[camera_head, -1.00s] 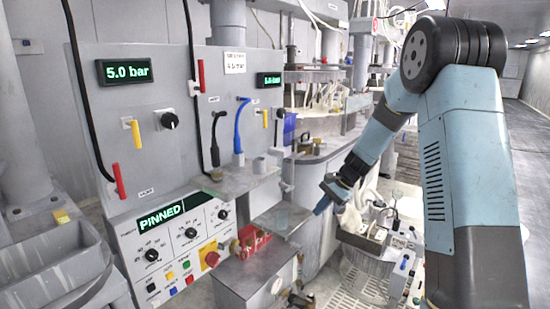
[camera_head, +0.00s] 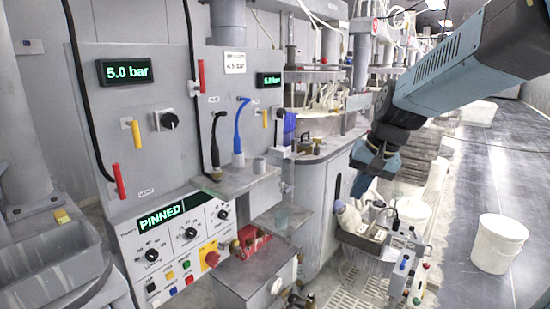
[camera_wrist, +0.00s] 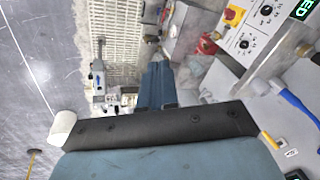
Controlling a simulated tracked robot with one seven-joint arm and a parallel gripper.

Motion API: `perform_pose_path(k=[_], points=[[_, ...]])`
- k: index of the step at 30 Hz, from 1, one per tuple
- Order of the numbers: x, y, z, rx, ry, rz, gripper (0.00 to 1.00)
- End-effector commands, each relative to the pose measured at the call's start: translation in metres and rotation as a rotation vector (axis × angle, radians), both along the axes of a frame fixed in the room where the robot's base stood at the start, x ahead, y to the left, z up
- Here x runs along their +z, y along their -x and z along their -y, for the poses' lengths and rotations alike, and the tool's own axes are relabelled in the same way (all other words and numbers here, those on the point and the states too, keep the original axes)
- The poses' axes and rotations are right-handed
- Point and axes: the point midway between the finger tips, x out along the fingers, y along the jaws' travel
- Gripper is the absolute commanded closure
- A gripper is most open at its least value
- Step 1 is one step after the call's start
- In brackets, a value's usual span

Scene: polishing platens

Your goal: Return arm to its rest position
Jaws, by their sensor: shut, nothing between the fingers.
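My gripper (camera_head: 361,184) hangs from my blue-grey arm right of the middle in the head view, pointing down and slightly left. It is shut and empty. In the wrist view my gripper (camera_wrist: 158,84) shows as two blue fingers side by side, with nothing between them. In the head view it is in the air above and behind the grey tool caddy (camera_head: 368,240), apart from it. My arm comes in from the upper right edge of the head view.
A control panel (camera_head: 180,235) reading "PINNED" stands at left, with gauges showing 5.0 bar above. A red emergency button (camera_head: 212,258) is on it. The floor around the bucket is clear.

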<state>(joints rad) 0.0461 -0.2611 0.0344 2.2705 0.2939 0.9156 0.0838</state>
Motion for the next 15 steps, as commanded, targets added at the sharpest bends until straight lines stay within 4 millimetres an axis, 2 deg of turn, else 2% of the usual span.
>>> perform_pose_path(k=[1, 6, 15], points=[[0.006, 0.013, 0.003, 0.015, 0.023, 0.026, 1.00], [0.019, 0.052, 0.012, 0.065, 0.097, 0.097, 1.00], [0.028, 0.116, 0.031, 0.141, 0.228, 0.217, 1.00]])
